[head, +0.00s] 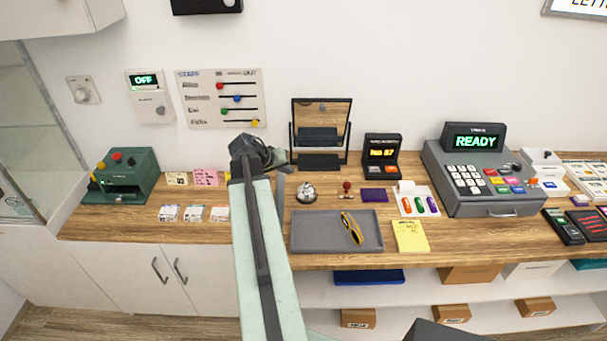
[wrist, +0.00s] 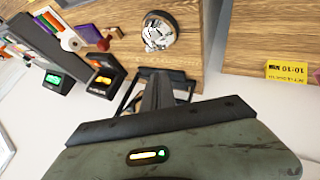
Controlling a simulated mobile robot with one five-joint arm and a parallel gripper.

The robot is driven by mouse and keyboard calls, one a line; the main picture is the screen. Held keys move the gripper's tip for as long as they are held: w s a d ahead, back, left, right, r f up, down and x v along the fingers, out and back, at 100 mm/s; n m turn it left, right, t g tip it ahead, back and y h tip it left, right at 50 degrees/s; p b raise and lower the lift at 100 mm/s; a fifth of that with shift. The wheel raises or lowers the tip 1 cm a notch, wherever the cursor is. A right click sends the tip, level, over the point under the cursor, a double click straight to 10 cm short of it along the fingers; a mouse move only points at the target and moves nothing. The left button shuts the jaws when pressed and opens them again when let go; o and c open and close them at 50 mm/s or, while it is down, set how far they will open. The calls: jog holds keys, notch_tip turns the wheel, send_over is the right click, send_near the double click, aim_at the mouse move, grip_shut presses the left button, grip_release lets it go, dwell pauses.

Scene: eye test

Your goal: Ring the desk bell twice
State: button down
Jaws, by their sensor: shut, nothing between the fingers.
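The desk bell (head: 306,192), a small silver dome, stands on the wooden counter behind the grey tray, left of a red-knobbed stamp. In the wrist view the bell (wrist: 158,32) shows at the top, beyond the fingertips and apart from them. My gripper (head: 283,162) is up and to the left of the bell in the head view, with a visible gap between them. My gripper's dark fingers (wrist: 158,92) are shut and empty in the wrist view. My arm hides part of the counter left of the bell.
A framed mirror (head: 321,128) stands behind the bell. A grey tray (head: 315,232) with yellow-framed glasses lies in front. A purple pad (head: 375,195), a marker holder (head: 408,208) and a cash register (head: 475,172) are to the right. A green machine (head: 121,175) stands far left.

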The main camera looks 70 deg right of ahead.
jog(key=w+a+f+n+t+y, duration=0.2)
jog(key=w+a+f+n, duration=0.1)
jog(key=w+a, duration=0.95)
jog(key=w+a+f+n+t+y, duration=0.1)
jog(key=w+a+f+n, duration=0.15)
jog(key=w+a, duration=1.05)
jog(key=a+f+n+y, duration=0.1)
jog(key=a+n+y, duration=0.3)
jog(key=a, duration=3.3)
jog(key=n+b, duration=0.1)
jog(key=n, duration=0.3)
jog(key=shift+a+f+y, duration=0.2)
jog(key=shift+f+y, duration=0.15)
jog(key=shift+y, duration=0.05)
jog(key=shift+w, duration=0.1)
